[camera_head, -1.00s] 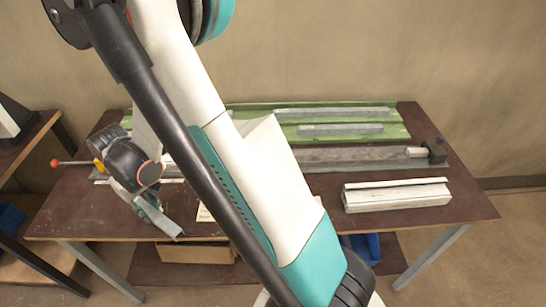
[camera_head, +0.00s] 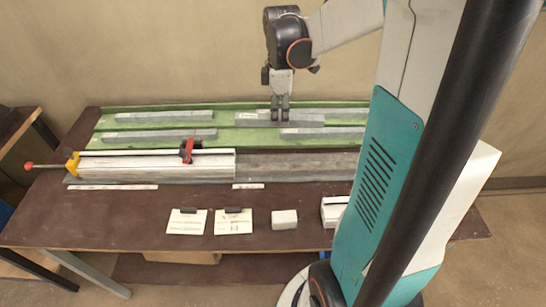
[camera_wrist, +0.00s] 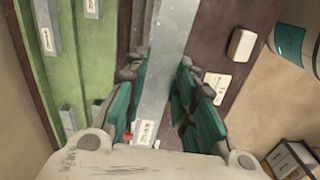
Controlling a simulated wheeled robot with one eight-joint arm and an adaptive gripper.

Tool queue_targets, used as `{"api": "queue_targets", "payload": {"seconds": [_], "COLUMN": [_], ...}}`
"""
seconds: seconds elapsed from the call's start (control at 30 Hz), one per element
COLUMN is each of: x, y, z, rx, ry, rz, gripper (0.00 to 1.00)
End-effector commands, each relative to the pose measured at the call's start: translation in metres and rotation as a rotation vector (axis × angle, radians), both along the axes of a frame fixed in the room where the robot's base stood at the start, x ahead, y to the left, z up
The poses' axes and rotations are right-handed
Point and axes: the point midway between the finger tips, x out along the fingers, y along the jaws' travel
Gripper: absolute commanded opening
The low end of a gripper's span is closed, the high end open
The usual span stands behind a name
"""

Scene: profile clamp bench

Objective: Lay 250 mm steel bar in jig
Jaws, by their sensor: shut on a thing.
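My gripper (camera_head: 280,112) points down in the head view, in front of the right part of the green mat. In the wrist view its green-padded fingers (camera_wrist: 160,98) are shut on a grey steel bar (camera_wrist: 172,45), which runs lengthwise between them and out of the top of the frame. How high the bar is held is hard to tell. The jig (camera_head: 300,164) is a long grey bed along the table, nearer the front than the mat. A white profile (camera_head: 120,167) lies in its left part with a red clamp (camera_head: 187,150) over it. The jig's right end is hidden behind my arm.
Several grey bars, such as this one (camera_head: 160,135), lie on the green mat (camera_head: 225,135). Two cards (camera_head: 187,222), a small pale block (camera_head: 284,219) and a white piece (camera_head: 334,210) stand along the front. A yellow end piece with a red knob (camera_head: 29,165) projects at the left.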

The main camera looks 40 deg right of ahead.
Motion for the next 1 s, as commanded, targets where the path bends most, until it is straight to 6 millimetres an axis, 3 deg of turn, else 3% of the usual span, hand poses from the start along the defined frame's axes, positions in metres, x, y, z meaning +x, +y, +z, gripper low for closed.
{"api": "queue_targets", "payload": {"seconds": [0.17, 0.7, 0.83, 1.0], "x": [-0.009, -0.009, -0.009, -0.009], "y": [-0.011, -0.011, -0.011, -0.011], "z": [0.004, -0.12, -0.14, -0.149], "rx": [0.0, 0.0, 0.0, 0.0], "ry": [0.0, 0.0, 0.0, 0.0], "rz": [0.055, 0.059, 0.059, 0.059], "gripper": [0.0, 0.0, 0.0, 0.0]}}
